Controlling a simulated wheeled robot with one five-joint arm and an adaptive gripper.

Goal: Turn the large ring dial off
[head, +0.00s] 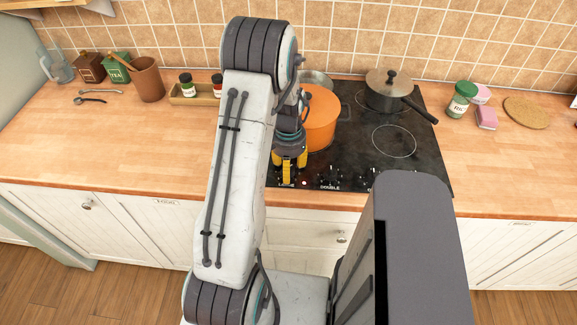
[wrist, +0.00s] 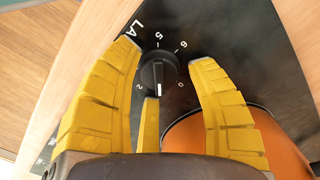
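The large ring dial (wrist: 158,74) is a round black knob on the black hob, seen in the wrist view beside letters starting "LA". Its white pointer mark faces down the picture, between the 2 and the 0. My gripper (wrist: 164,60) has yellow fingers and is open. One finger lies left of the dial, one right, and a shorter one ends just below it. Whether any finger touches the knob I cannot tell. In the head view my gripper (head: 290,167) is over the hob's front left edge and hides the dial.
An orange pot (head: 322,118) stands close behind my gripper on the hob (head: 410,165). A dark lidded pan (head: 388,92) sits at the back right, its handle pointing forward. More knobs line the hob's front edge. The wooden counter (head: 110,135) at left is mostly clear.

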